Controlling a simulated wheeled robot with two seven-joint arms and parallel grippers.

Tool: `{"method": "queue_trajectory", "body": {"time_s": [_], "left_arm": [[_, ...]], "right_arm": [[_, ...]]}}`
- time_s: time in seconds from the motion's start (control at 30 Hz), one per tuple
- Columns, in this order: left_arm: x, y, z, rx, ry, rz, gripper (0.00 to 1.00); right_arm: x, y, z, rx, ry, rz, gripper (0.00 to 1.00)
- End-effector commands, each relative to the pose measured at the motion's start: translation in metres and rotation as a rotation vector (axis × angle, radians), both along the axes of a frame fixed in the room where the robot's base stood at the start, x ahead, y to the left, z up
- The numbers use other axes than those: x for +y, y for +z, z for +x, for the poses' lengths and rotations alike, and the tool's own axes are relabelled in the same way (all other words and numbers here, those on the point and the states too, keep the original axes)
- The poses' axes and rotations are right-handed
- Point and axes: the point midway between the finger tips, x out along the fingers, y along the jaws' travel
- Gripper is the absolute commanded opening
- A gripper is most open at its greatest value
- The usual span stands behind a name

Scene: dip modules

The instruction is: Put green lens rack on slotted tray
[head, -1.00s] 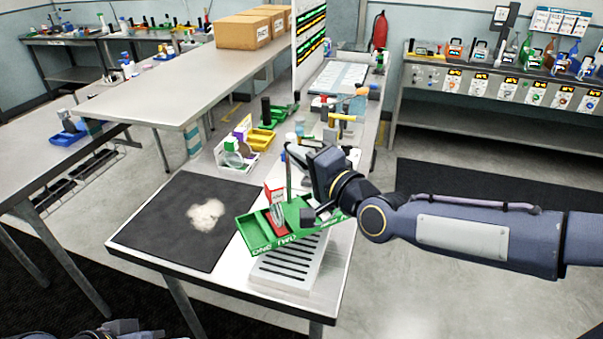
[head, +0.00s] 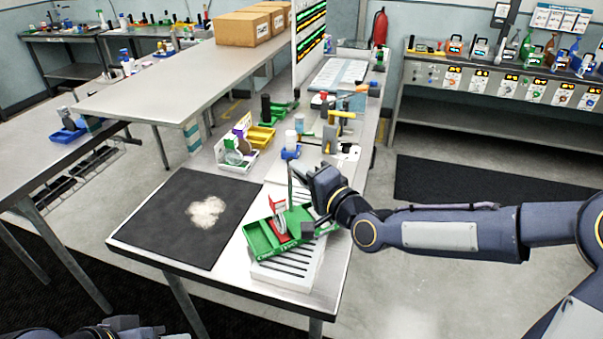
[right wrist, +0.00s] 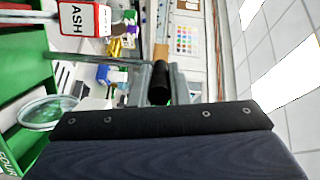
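The green lens rack (head: 262,238) is over the slotted tray (head: 285,275), turned at an angle to it. A round lens and a red-and-white card labelled ASH (right wrist: 78,18) stand in the rack. The slotted tray is pale, with dark slots, and lies near the table's front right; the rack covers its middle. I cannot tell whether the rack touches it. My right gripper (head: 306,205) is at the rack's right end and appears shut on it; the fingertip contact is partly hidden. My left gripper (head: 125,323) shows only partly at the bottom left edge, its fingers unclear.
Behind stand a white bin (head: 238,158), a yellow tray (head: 261,138), and several bottles and tools. A raised shelf (head: 180,85) overhangs the back left.

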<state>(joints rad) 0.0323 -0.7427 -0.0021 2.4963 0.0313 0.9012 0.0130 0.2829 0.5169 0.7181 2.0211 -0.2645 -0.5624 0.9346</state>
Motion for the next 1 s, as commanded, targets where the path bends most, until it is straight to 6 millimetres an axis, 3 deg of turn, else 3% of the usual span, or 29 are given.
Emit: {"method": "queue_trajectory", "body": {"time_s": [0.03,0.17,0.53,0.73,1.0], "left_arm": [[0.000,0.000,0.000,0.000,0.000,0.000,0.38],[0.000,0.000,0.000,0.000,0.000,0.000,0.38],[0.000,0.004,0.000,0.000,0.000,0.000,0.38],[0.000,-0.005,0.000,0.000,0.000,0.000,0.38],[0.000,0.002,0.000,0.000,0.000,0.000,0.38]], "right_arm": [[0.000,0.000,0.000,0.000,0.000,0.000,0.21],[0.000,0.000,0.000,0.000,0.000,0.000,0.38],[-0.001,0.004,-0.001,0.000,-0.001,0.000,0.38],[-0.024,0.002,-0.028,-0.002,-0.006,-0.005,0.38],[-0.057,0.006,-0.072,0.000,-0.007,-0.006,0.38]]}}
